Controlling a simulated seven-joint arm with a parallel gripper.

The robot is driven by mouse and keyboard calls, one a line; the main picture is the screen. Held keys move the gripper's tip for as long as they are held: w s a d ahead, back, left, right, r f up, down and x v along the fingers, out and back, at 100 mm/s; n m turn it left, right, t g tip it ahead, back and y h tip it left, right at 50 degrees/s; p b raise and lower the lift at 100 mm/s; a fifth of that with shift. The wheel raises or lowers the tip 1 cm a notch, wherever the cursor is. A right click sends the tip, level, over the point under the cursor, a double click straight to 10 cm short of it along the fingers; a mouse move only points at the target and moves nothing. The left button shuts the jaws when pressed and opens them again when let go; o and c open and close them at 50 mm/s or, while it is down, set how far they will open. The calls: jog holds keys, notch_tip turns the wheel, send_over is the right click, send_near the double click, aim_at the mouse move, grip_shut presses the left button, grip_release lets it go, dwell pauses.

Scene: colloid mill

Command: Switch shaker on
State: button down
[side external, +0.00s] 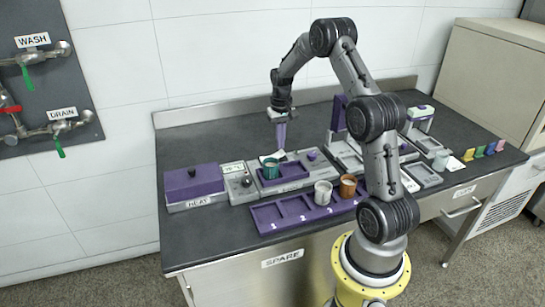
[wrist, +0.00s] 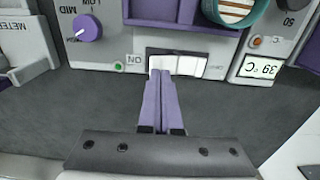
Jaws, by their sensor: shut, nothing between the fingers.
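The shaker (side external: 300,185) is a grey unit on the bench with a purple tray on top, where a teal cup (side external: 270,168) stands. In the wrist view a white rocker switch (wrist: 189,64) sits in a dark frame on the shaker's edge, beside an "ON" label (wrist: 135,59). Which way the rocker is tipped I cannot tell. My gripper (wrist: 165,73) is shut and empty, its purple fingertips overlapping the switch's near edge; contact is unclear. In the side view my gripper (side external: 281,147) points down behind the shaker.
A purple knob (wrist: 88,28) and a small green light (wrist: 88,10) lie left of the switch. A 39 °C display (wrist: 261,67) lies right. A purple rack (side external: 275,217) with a white cup (side external: 323,193) and a brown cup (side external: 348,187) stands in front of the shaker.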

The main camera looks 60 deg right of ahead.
aim_at(280, 153)
jog(key=shift+f, duration=1.5)
dwell(0.8)
jog(key=shift+r, duration=3.55)
